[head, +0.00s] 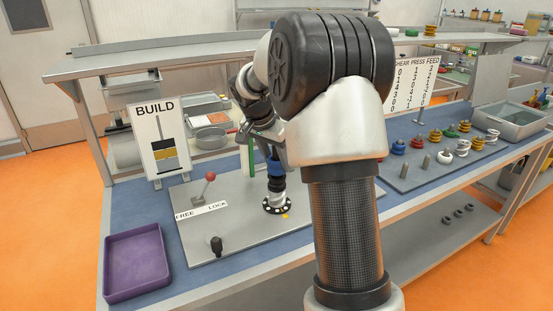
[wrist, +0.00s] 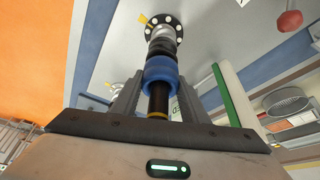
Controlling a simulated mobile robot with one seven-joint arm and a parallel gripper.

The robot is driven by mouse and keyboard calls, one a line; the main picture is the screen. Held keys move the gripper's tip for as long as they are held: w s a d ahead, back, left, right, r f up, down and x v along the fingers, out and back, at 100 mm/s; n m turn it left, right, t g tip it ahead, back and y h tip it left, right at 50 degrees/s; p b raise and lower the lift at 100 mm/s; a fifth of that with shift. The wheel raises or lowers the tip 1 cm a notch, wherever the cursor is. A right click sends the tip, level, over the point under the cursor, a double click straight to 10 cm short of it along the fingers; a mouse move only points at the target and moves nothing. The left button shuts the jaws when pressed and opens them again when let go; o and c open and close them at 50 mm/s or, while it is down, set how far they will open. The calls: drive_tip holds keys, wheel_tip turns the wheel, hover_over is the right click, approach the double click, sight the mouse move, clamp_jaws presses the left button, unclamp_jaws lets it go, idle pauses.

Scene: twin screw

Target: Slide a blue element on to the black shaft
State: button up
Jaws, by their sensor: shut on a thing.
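The blue element (head: 276,169) sits around the black shaft, low on it, just above a black element (head: 275,184) and a light grey part over the round black flange (head: 278,205). In the wrist view the blue element (wrist: 161,70) is between the fingers of my gripper (wrist: 158,88), which is shut on it. The black shaft (wrist: 159,98) passes through the element toward the camera and has a yellow band near its end. I cannot tell whether the blue element touches the black one. In the head view my arm hides most of the gripper.
A red-knobbed lever (head: 209,176) by the FREE/LOCK label and a black knob (head: 217,245) stand on the grey plate. A green-edged upright (wrist: 228,95) is close beside the gripper. A BUILD card (head: 160,140), a purple tray (head: 137,262) and several coloured elements (head: 450,142) are farther off.

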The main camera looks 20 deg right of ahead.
drive_tip(key=shift+f+b, duration=0.35)
drive_tip(key=shift+f, duration=0.25)
drive_tip(key=o, duration=1.3)
drive_tip(key=shift+r, duration=0.1)
drive_tip(key=p+v, duration=0.1)
drive_tip(key=v, duration=1.6)
drive_tip(key=shift+s+a+r+p, duration=0.1)
drive_tip(key=shift+s+a+p, duration=0.1)
drive_tip(key=shift+p, duration=0.15)
